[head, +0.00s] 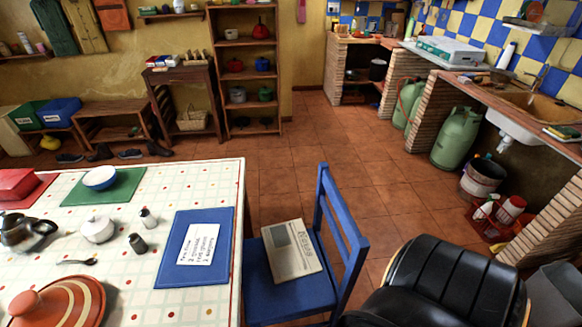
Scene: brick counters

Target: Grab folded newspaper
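The folded newspaper (291,250) lies flat on the seat of a blue wooden chair (263,290), close to the right edge of the table. Its printed side, with a headline and a grey picture, faces up. The chair's backrest rises just to the right of the newspaper. Nothing lies on top of the newspaper. Neither of my grippers shows in the head view.
The table (135,215) at left holds a blue placemat (175,268) with a note, a white sugar bowl (98,229), shakers and an orange lid (62,305). A black padded chair (450,285) stands right of the blue chair. Tiled floor (350,150) beyond is clear.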

